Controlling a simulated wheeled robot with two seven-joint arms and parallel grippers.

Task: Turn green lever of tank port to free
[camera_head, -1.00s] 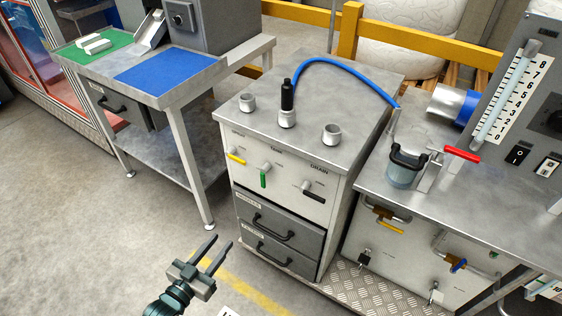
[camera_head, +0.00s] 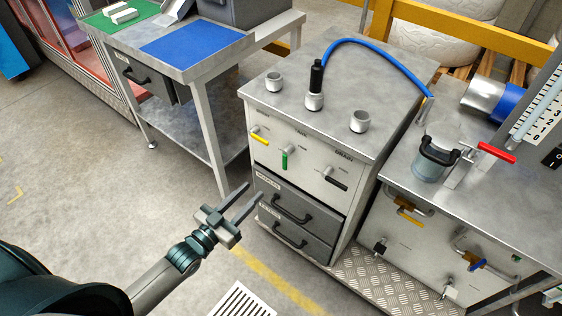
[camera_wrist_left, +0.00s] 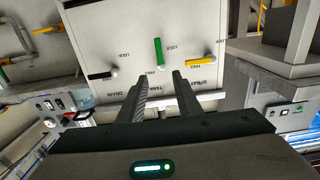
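The green lever (camera_head: 285,160) is the middle one on the pale front panel (camera_head: 310,160) of the cabinet, below the TANK label. It hangs down from its pivot. The wrist view shows the panel upside down: the green lever (camera_wrist_left: 158,51) lies along the LOCK mark, and a FREE mark is by its pivot. My left gripper (camera_head: 254,191) is open and empty, in front of the drawers and below the levers. In the wrist view its fingers (camera_wrist_left: 160,77) point at the panel, apart from the green lever. My right gripper is not in view.
A yellow lever (camera_head: 259,139) and a black lever (camera_head: 336,182) flank the green one. Several ports and a blue hose (camera_head: 375,55) are on the cabinet top. Drawer handles (camera_head: 292,209) stick out below the panel. A side table (camera_head: 250,38) stands left, a steel bench (camera_head: 400,180) right.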

